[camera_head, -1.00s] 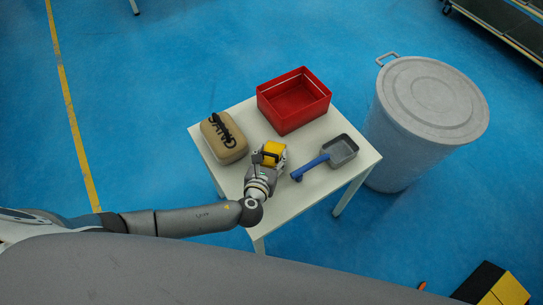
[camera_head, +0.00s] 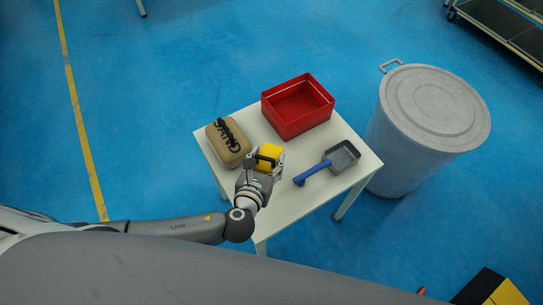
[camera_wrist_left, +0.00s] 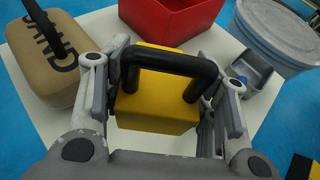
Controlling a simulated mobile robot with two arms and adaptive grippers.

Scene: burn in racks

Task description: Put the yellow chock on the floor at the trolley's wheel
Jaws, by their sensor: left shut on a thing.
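The yellow chock (camera_head: 271,153), with a black handle, is at my left gripper (camera_head: 264,163) over the white table. In the left wrist view the chock (camera_wrist_left: 158,105) sits between the two fingers, which are shut on it, with its black handle across the top. I cannot tell for sure whether it is clear of the tabletop. The trolley (camera_head: 500,30) is at the far top right on the blue floor, partly cut off, with one wheel (camera_head: 451,15) showing at its left corner. My right gripper is out of view.
On the white table (camera_head: 290,205) are a tan sand bag (camera_head: 229,147), a red box (camera_head: 298,110) and a grey scoop with blue handle (camera_head: 343,157). A large grey lidded bin (camera_head: 405,150) stands right of the table. Blue floor is open behind the table.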

